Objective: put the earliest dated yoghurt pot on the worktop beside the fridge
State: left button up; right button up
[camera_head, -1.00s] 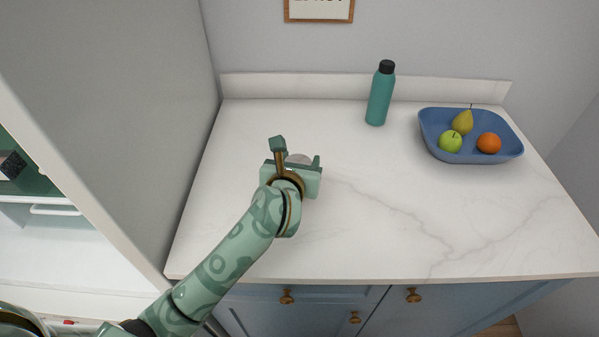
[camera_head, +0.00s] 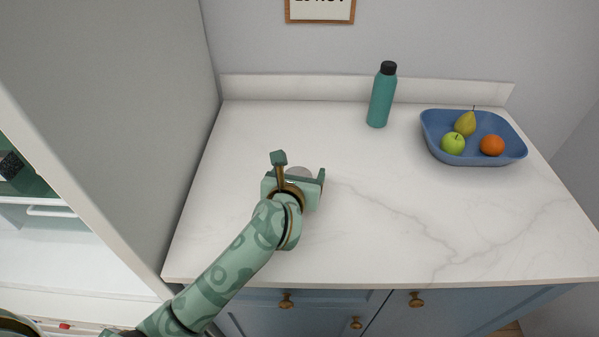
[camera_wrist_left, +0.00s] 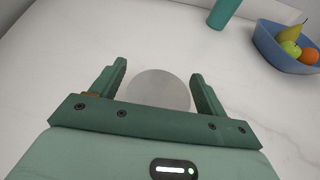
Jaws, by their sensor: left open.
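A pot with a round, pale grey top (camera_head: 299,173) is on the worktop (camera_head: 400,215), beside the fridge (camera_head: 110,130); its sides are mostly hidden and no date can be read. My left gripper (camera_head: 300,180) is low over the worktop around the pot. In the left wrist view the round grey top (camera_wrist_left: 158,90) lies between the two spread fingers of my left gripper (camera_wrist_left: 158,76), with a gap visible on each side. My right gripper is not in view.
A teal bottle (camera_head: 381,97) stands at the back of the worktop. A blue tray (camera_head: 475,158) with a pear, a green apple and an orange is at the right. The fridge's open white interior is at the left. The worktop's middle and front are clear.

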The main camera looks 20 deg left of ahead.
pick_arm(q)
jog(key=a+p+v, duration=0.1)
jog(key=p+v, duration=0.1)
jog(key=v, duration=1)
jog(key=shift+d, duration=0.45)
